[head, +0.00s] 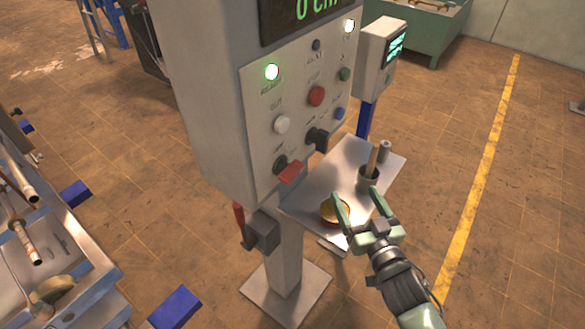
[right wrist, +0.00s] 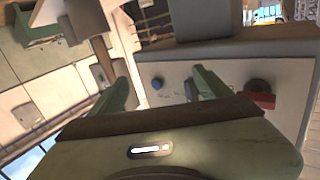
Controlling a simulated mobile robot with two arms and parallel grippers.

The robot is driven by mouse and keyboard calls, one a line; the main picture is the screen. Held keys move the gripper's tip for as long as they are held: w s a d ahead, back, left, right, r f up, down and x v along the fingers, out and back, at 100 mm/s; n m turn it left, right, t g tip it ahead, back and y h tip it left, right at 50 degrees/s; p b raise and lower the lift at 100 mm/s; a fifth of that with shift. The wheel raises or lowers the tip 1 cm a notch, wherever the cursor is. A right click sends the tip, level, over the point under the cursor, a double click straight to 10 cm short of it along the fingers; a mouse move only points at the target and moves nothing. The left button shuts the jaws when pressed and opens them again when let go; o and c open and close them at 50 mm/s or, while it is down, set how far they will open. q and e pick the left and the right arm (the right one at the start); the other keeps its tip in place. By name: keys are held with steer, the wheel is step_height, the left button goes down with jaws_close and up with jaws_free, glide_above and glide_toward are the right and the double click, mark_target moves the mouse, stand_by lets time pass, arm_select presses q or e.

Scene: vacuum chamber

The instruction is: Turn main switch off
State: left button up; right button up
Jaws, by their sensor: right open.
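A grey control cabinet (head: 205,90) on a post carries a white sloped panel. At the panel's lower left is a black rotary switch with a red handle (head: 290,172); it also shows right of my fingers in the right wrist view (right wrist: 262,97). A grey box with a red lever (head: 239,217) sits on the cabinet's lower side. I cannot tell from labels which is the main switch. My right gripper (head: 356,194) is open and empty, in front of the panel and to its right, over the small shelf, apart from both switches. My left gripper is not in view.
The metal shelf (head: 316,187) below the panel holds a round brown-gold dish (head: 335,211) and a cup with a rod (head: 369,175).

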steer(key=a+r+n+y, duration=0.3)
steer(key=a+r+y, duration=0.1)
steer(key=a+y, duration=0.15)
steer(key=n+g+y, duration=0.4)
steer(key=n+y, duration=0.1)
steer(key=y, duration=0.2)
glide_toward(297, 174)
steer(key=w+a, duration=0.3)
steer(key=shift+s+a+r+n+y+p, duration=0.1)
steer(key=shift+s+r+n+y+p, duration=0.1)
steer(key=shift+r+n+y+p, duration=0.25)
steer(key=p+x, duration=0.2)
steer(key=x, duration=0.4)
steer(key=shift+w+r, duration=0.1)
steer(key=shift+w+a, duration=0.25)
steer(key=shift+a, duration=0.15)
steer(key=c, duration=1.4)
steer(key=shift+o, duration=0.2)
